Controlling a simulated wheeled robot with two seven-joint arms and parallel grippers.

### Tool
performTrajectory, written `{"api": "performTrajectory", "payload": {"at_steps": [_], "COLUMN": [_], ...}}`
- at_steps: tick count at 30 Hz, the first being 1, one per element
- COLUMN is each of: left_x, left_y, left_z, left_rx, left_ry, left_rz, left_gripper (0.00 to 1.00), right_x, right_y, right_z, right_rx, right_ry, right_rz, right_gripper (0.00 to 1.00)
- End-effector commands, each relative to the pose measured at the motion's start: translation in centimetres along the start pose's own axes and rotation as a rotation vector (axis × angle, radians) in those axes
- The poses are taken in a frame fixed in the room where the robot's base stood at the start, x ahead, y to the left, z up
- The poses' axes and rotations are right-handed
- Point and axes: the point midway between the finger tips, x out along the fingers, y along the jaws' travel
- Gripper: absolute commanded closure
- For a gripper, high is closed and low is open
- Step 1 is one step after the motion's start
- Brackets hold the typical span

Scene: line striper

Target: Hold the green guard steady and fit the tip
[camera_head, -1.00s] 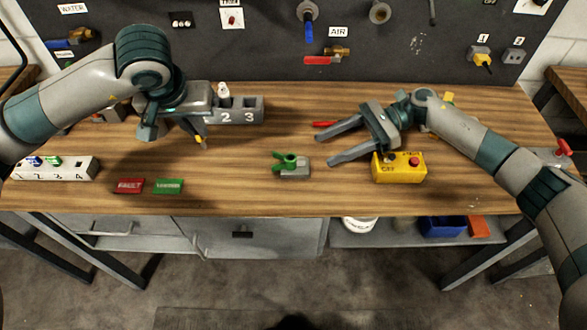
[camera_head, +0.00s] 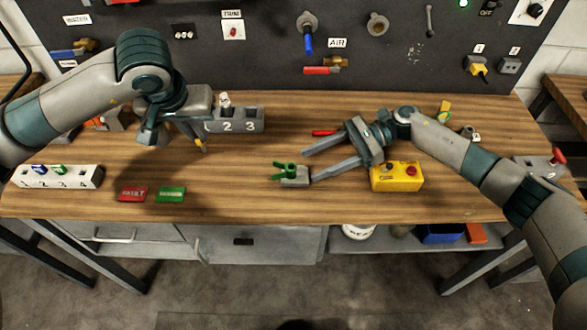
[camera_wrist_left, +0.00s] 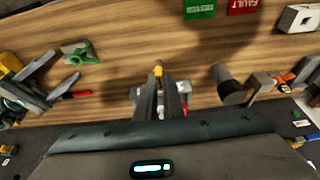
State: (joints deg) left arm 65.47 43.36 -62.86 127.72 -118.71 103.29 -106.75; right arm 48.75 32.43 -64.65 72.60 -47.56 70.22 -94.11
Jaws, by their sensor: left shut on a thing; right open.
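The green guard (camera_head: 287,169) stands on a small grey block (camera_head: 296,181) near the middle of the bench; it also shows in the left wrist view (camera_wrist_left: 87,54). My left gripper (camera_head: 201,145) is shut on a small yellow tip (camera_wrist_left: 158,69), held at its fingertips left of and apart from the guard. My right gripper (camera_head: 308,165) is open, its fingers pointing left. Its nearer fingertip is close to the block's right end; I cannot tell whether they touch. Its farther finger lies behind and right of the guard.
A yellow button box (camera_head: 396,178) sits beneath and beside my right gripper. A grey numbered holder (camera_head: 250,121) stands behind my left gripper. Red (camera_head: 132,194) and green (camera_head: 171,194) plates lie at the front left. The bench between my left gripper and the guard is clear.

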Motion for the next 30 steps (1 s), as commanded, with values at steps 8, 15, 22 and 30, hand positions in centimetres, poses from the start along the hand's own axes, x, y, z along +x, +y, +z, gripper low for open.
{"api": "performTrajectory", "payload": {"at_steps": [8,15,22,30], "left_x": [-0.4,0.5,0.7,0.7], "left_y": [0.0,0.0,0.0,0.0], "left_z": [-0.1,0.2,0.2,0.2], "left_rx": [0.0,0.0,0.0,0.0], "left_ry": [-0.001,0.0,0.0,0.0], "left_rz": [0.0,0.0,0.0,0.0], "left_gripper": [1.0,1.0,1.0,1.0], "right_x": [3.6,5.7,6.4,6.4], "right_y": [0.1,0.0,0.0,0.0], "right_z": [-0.4,-0.2,-0.1,-0.1], "right_rx": [-0.001,-0.002,0.0,0.0], "right_ry": [0.0,0.001,0.001,0.001], "right_rz": [0.002,0.001,-0.001,0.0], "right_gripper": [0.47,0.47,0.47,0.49]}}
